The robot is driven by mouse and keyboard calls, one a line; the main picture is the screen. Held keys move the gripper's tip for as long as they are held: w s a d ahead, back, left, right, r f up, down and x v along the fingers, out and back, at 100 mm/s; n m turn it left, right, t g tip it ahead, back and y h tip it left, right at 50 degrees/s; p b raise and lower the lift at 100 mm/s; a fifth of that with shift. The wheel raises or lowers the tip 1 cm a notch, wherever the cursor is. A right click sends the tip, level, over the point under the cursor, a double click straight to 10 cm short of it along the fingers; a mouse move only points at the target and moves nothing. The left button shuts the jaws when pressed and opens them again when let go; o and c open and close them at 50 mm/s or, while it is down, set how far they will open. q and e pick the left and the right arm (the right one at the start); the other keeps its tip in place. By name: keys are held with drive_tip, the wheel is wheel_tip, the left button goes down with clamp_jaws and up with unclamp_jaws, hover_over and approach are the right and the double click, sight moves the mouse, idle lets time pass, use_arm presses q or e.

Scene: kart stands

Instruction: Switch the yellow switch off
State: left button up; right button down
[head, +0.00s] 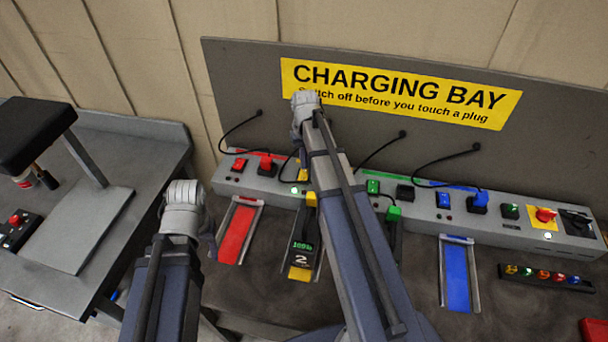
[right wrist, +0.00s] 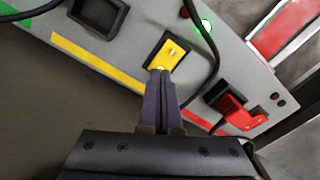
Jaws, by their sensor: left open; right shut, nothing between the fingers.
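The yellow switch (right wrist: 174,52) is a rocker in a dark frame on the grey charging panel, in the right wrist view. My right gripper (right wrist: 163,73) is shut and empty, its fingertips at the near edge of the switch; I cannot tell whether they touch it. A green lamp (right wrist: 205,25) beside the switch is lit. In the head view part of the yellow switch (head: 303,174) shows beside my right arm, which hides the right fingers. Part of my left gripper (head: 212,241) shows beside the left arm, open and away from the switch.
A red switch (head: 239,164) and red plug (head: 266,164) lie left of the yellow one. A black cable (right wrist: 211,60) runs close to the switch. A yellow-ended battery (head: 301,258) stands below the panel. A grey side table (head: 140,180) is at left.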

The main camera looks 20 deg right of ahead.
sight(304, 171)
drive_tip(key=shift+f+b, duration=0.7)
drive_tip(key=shift+f, duration=0.05)
drive_tip(key=shift+r, duration=0.15)
wheel_tip(304, 171, up, 7)
drive_tip(key=p, duration=0.7)
idle(0.3)
idle(0.4)
drive_tip(key=shift+a, duration=0.1)
drive_tip(key=s+a+f+n+b, duration=0.2)
drive_tip(key=s+a, duration=0.7)
drive_tip(key=a, duration=0.2)
drive_tip(key=s+a+f+n+h+b, duration=0.1)
drive_tip(key=s+a+f+n+b, duration=0.1)
drive_tip(key=s+a, duration=0.7)
drive_tip(key=a+f+n, duration=0.1)
drive_tip(key=a, duration=0.2)
drive_tip(key=shift+s+a+b, duration=0.15)
drive_tip(key=shift+b, duration=0.2)
